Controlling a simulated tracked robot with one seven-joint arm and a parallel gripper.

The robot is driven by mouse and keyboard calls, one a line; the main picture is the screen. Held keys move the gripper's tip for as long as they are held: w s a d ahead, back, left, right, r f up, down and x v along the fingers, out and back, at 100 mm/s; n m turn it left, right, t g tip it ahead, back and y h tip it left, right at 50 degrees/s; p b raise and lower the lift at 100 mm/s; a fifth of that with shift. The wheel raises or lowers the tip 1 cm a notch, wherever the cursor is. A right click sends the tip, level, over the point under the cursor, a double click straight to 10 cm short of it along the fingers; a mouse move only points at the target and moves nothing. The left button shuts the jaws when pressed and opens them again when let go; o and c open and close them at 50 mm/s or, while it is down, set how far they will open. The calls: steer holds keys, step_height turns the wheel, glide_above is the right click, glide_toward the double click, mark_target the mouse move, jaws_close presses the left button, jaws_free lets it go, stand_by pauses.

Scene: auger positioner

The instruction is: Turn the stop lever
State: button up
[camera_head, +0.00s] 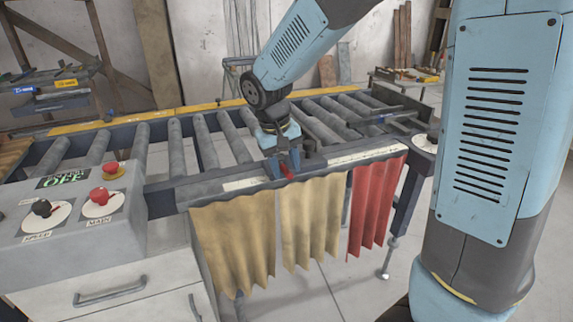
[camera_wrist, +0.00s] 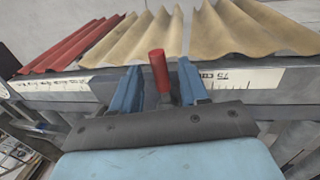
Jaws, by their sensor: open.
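The stop lever with its red handle (camera_wrist: 159,68) stands between the two blue fingers of my gripper (camera_wrist: 160,88) in the wrist view. The fingers are open, with a gap on each side of the handle. In the head view my gripper (camera_head: 284,163) is over the front rail of the roller conveyor, and a bit of the red handle (camera_head: 287,171) shows between the fingers. The lever's base is mostly hidden by my gripper.
The roller conveyor (camera_head: 205,136) runs behind the rail. A ruler strip (camera_wrist: 244,80) lies along the rail. Tan curtains (camera_head: 235,235) and a red curtain (camera_head: 375,203) hang below it. A control box (camera_head: 75,222) with red and black knobs stands at left.

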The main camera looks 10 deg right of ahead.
jaws_close()
stand_by(0.6)
